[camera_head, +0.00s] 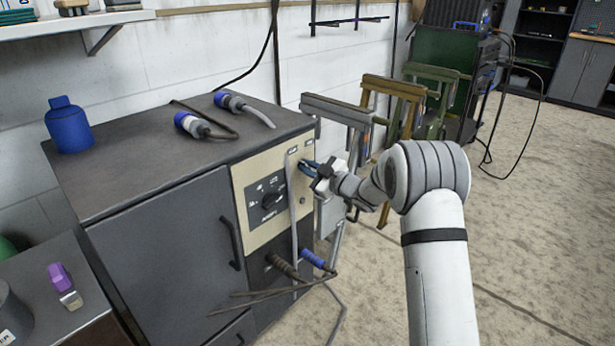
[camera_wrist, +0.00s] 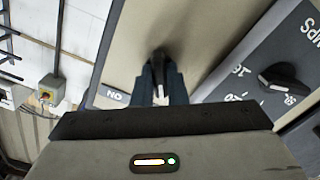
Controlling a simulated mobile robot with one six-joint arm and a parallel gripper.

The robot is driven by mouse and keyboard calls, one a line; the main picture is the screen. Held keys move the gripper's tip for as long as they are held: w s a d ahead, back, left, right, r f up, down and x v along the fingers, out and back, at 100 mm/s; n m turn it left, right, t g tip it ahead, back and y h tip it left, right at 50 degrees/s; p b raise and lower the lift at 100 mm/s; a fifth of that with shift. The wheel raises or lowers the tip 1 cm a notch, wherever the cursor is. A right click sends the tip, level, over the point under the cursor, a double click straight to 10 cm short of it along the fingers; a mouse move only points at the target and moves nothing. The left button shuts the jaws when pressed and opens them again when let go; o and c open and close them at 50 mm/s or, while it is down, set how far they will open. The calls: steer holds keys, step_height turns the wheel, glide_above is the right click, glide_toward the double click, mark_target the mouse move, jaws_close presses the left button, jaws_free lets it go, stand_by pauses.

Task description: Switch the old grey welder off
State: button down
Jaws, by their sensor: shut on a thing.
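The grey welder (camera_head: 165,262) is a dark cabinet with a beige front panel (camera_head: 244,172) at its right end. My gripper (camera_head: 306,167) is at the upper right of that panel. In the wrist view its two fingers (camera_wrist: 160,82) are shut on a small black switch lever (camera_wrist: 158,58) on the beige face. An upside-down "ON" label (camera_wrist: 114,95) is beside the fingers. The switch's base is partly hidden by the fingers. A black dial (camera_head: 271,200) on a dark plate sits left of my gripper; it also shows in the wrist view (camera_wrist: 284,76).
A grey vertical strip (camera_head: 292,205) runs between dial and gripper. Cables come from sockets below, one blue (camera_head: 312,258). Metal stands (camera_head: 340,110) are close behind my gripper.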

steer(key=shift+d+f+n+b, duration=0.1)
steer(key=shift+n+b, duration=0.6)
steer(key=c, duration=1.5)
jaws_free()
steer(key=shift+o, duration=0.2)
steer(key=p+v, duration=0.1)
steer(key=v, duration=0.6)
steer(key=shift+s+d, duration=0.2)
steer(key=shift+d, duration=0.15)
steer(key=shift+p, duration=0.3)
